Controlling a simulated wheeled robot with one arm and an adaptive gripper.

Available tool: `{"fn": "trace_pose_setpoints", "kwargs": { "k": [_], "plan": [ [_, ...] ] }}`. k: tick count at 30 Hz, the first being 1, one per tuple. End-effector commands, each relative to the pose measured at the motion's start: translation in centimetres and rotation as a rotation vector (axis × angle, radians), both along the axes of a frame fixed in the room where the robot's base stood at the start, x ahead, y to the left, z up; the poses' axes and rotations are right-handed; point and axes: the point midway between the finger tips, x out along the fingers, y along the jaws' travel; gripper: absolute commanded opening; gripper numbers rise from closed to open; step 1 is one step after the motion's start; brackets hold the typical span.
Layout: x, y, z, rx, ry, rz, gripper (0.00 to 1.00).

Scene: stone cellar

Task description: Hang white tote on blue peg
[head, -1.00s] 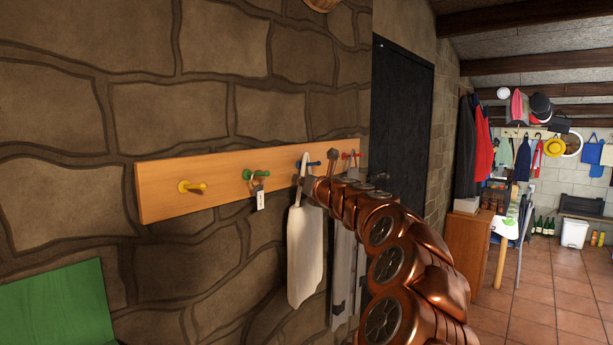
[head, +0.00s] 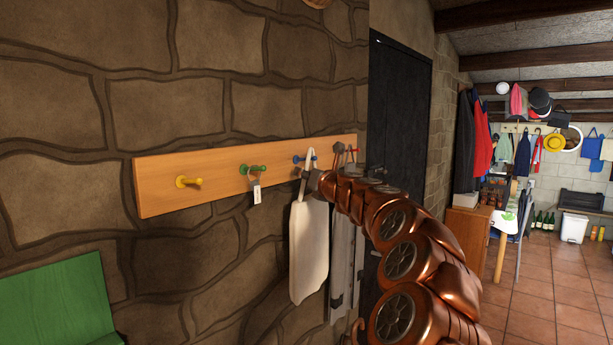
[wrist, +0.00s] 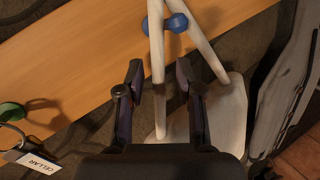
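The white tote (head: 309,250) hangs below the wooden peg board, its strap loop rising beside the blue peg (head: 313,159). In the wrist view the blue peg (wrist: 177,23) has its head between the two strands of the strap (wrist: 157,85), and the left strand crosses in front of its shaft. The loop's top is out of that frame; whether it rests on the peg I cannot tell. My gripper (wrist: 160,80) is open, one finger on each side of the left strand with gaps visible. In the head view my gripper (head: 312,182) is at the strap, fingertips partly hidden.
The board (head: 222,195) also has a yellow peg (head: 190,182), a green peg (head: 255,169) with a tagged ring, and a red peg (head: 350,149). Grey items (head: 342,265) hang close right of the tote. A green chair back (head: 60,305) stands at lower left.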

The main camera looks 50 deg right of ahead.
Motion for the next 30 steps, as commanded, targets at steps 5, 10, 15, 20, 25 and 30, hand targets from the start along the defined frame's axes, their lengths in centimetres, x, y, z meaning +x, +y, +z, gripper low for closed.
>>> {"fn": "trace_pose_setpoints", "kwargs": {
  "k": [5, 10, 15, 20, 25, 30],
  "plan": [
    [0.0, 0.0, 0.0, 0.000, 0.000, 0.000, 0.41],
    [-0.1, 0.0, 0.0, 0.000, 0.000, 0.000, 0.41],
    [-1.0, 0.2, 0.0, 0.001, -0.001, -0.002, 0.41],
    [-2.7, 0.8, 0.1, 0.000, -0.004, -0.002, 0.41],
    [-4.7, 1.6, 0.0, 0.000, -0.002, -0.002, 0.41],
    [-7.0, 2.4, -0.1, 0.002, -0.001, 0.000, 0.41]
  ]
}}
